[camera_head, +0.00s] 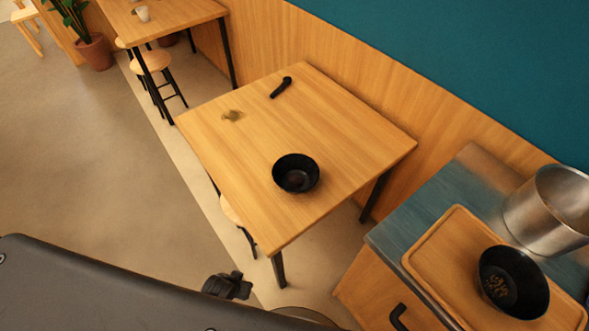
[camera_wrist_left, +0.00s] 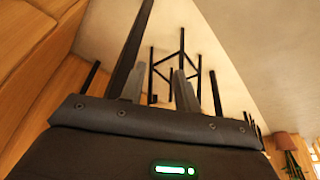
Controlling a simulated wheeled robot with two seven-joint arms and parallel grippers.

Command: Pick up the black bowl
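One black bowl (camera_head: 296,173) sits upright on the wooden table in the middle of the head view. It looks mostly empty, with a dim inside. A second black bowl (camera_head: 513,282) with small brown pieces in it stands on the wooden tray at the lower right. In the left wrist view my left gripper (camera_wrist_left: 159,72) shows two grey fingers apart with nothing between them. A small dark part (camera_head: 228,287) shows below the table in the head view; I cannot tell whether it is this gripper. My right gripper is not in view.
A metal pot (camera_head: 550,210) stands beside the wooden tray (camera_head: 440,250) on the counter (camera_head: 465,180). Open floor (camera_head: 90,170) lies to the left.

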